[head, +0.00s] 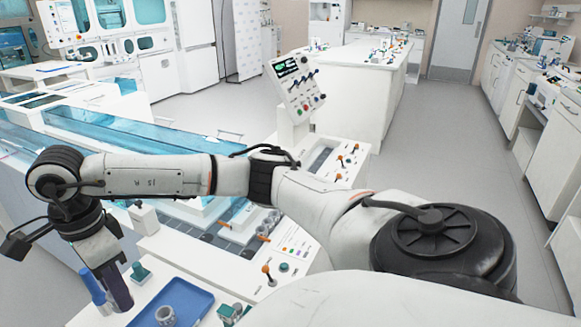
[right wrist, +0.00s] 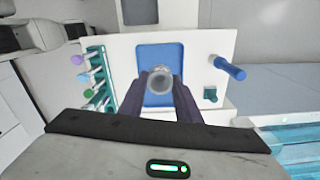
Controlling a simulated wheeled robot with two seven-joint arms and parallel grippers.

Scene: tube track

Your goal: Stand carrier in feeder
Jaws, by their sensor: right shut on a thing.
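My right gripper (head: 122,303) points down at the bottom left of the head view, over the white bench beside the blue tray (head: 196,300). In the right wrist view its dark fingers (right wrist: 161,88) close around a round, light grey carrier (right wrist: 161,83), seen end-on against the tray. In the head view a grey ring-shaped carrier (head: 165,316) shows at the tray, right of the fingertips; I cannot tell whether it is the same piece. The fingers hide much of the grip. I cannot single out the feeder with certainty. My left gripper is out of view.
A blue cylinder (head: 92,286) and a small teal block (head: 140,272) are close to my right gripper. The right wrist view shows a teal rack (right wrist: 98,78) with coloured caps left of the tray. A control panel (head: 293,240) with orange-knobbed levers lies beyond. Open floor is at right.

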